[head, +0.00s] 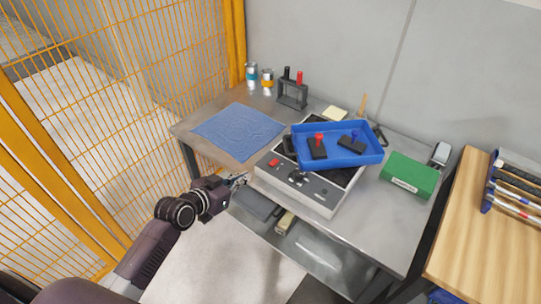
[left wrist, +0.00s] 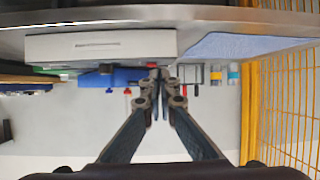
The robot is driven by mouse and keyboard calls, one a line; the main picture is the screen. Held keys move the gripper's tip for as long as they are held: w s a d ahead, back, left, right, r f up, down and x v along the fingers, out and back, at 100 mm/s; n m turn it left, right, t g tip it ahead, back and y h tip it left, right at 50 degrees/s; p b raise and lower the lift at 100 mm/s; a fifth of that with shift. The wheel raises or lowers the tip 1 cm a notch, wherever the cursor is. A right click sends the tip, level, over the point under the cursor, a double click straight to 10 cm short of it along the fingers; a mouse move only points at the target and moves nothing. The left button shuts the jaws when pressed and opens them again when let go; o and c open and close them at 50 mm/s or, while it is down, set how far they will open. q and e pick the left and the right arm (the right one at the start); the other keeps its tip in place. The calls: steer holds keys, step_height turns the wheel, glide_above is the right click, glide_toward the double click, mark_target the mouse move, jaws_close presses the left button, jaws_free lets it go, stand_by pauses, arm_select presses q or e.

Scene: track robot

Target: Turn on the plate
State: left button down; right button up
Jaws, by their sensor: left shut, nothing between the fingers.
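The plate (head: 320,190) is a light grey box with a dark top, standing on the metal table. A red switch (head: 274,163) and dark controls show on its sloped front panel. A blue tray (head: 375,158) covers the back of its top. My left gripper (head: 240,180) is shut and empty, just left of the plate's front left corner, apart from the red switch. The left wrist view is upside down; the plate (left wrist: 100,46) shows at upper left, and the red switch (left wrist: 152,66) is partly behind the closed fingertips (left wrist: 160,73). My right gripper is not in view.
A blue cloth (head: 238,130) lies left of the plate. Cans (head: 267,78) and a black rack (head: 292,92) stand behind it. A green box (head: 408,176) is at the right. Yellow mesh fencing (head: 110,90) borders the left side.

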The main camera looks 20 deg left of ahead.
arm_select(q)
step_height(320, 180, up, 6)
steer(key=w+d+m+h, duration=0.1)
steer(key=shift+d+t, duration=0.3)
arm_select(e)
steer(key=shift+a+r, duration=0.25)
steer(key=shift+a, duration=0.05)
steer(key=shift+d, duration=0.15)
arm_select(q)
steer(key=p, duration=0.1)
glide_above(267, 170)
steer(key=f, duration=0.3)
steer(key=shift+w+f, duration=0.2)
step_height(267, 170, down, 4)
steer(key=shift+r, duration=0.25)
steer(key=shift+s+f, duration=0.15)
steer(key=shift+f, duration=0.25)
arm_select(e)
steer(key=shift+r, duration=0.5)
